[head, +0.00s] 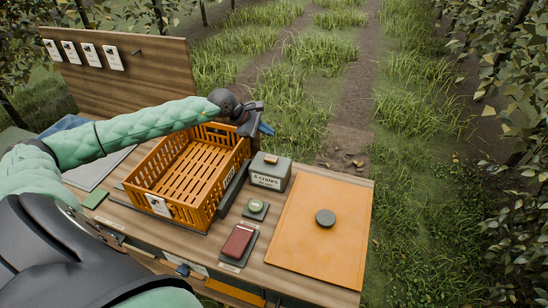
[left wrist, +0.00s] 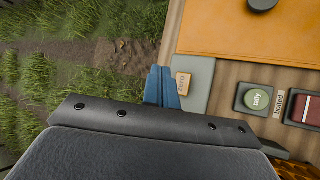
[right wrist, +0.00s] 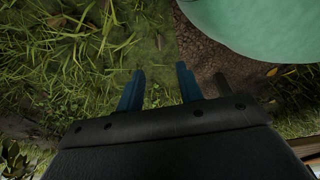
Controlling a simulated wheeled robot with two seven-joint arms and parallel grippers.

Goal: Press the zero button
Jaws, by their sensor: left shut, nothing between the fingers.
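The zero button is a small tan key (head: 271,159) on top of a grey box (head: 268,173) with a crates label, right of the orange crate. In the left wrist view the zero button (left wrist: 183,83) lies just right of my left fingertips, partly covered by them. My left gripper (head: 267,129) is shut and empty, above and beyond the grey box in the head view, and its blue fingers are together. My right gripper (right wrist: 158,85) shows only in its wrist view, with fingers apart and nothing between them, over grass.
An empty orange crate (head: 207,140) stands left of the grey box. A green tally button (head: 255,206), a dark red block (head: 238,240) and an orange mat (head: 330,245) with a dark round knob (head: 325,217) are nearer on the bench. Grass lies beyond.

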